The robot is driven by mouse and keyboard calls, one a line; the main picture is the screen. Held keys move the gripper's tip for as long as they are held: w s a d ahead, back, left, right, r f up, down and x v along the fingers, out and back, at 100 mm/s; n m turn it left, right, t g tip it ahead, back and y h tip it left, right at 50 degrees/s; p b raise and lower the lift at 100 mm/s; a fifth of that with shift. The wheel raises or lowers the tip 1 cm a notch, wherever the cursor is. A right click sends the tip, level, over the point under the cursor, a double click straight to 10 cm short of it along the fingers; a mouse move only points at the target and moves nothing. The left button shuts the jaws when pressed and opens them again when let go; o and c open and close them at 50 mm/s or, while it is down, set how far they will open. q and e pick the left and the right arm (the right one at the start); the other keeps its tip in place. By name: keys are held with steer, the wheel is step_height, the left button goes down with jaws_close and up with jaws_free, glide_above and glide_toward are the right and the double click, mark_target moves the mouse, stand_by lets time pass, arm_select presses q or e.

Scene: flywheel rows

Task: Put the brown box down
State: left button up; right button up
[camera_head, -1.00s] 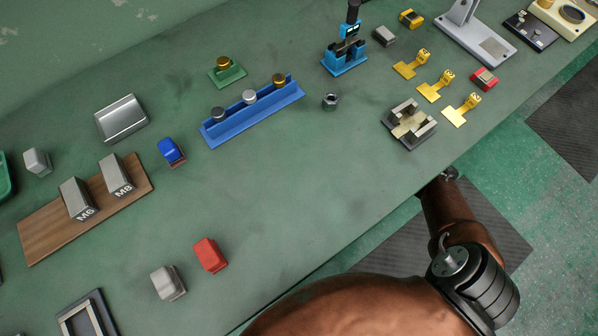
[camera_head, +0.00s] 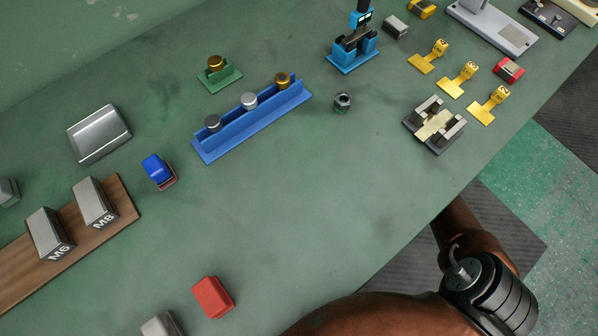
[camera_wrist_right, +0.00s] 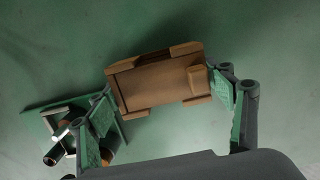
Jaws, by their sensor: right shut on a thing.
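In the right wrist view, the brown box (camera_wrist_right: 160,80) sits between the green-padded fingers of my right gripper (camera_wrist_right: 170,115), which is shut on it. The box is slightly tilted in the picture, with raised edge pieces along its sides. Green surface shows behind it; I cannot tell whether the box touches it. In the head view my right arm comes in at the lower right, and neither its gripper nor the held box shows there. My left gripper is in neither view.
The green workbench (camera_head: 290,190) has free room in its middle. Around it stand a red block (camera_head: 212,297), a blue block (camera_head: 157,168), a blue rack (camera_head: 235,128), a hex nut (camera_head: 343,103) and a grey fixture (camera_head: 433,124). In the wrist view a green plate (camera_wrist_right: 40,108) with dark parts lies left.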

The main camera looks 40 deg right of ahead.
steer(key=shift+w, duration=0.1)
steer(key=shift+f, duration=0.1)
stand_by(0.3)
steer(key=o, duration=1.3)
steer(key=shift+f, duration=0.1)
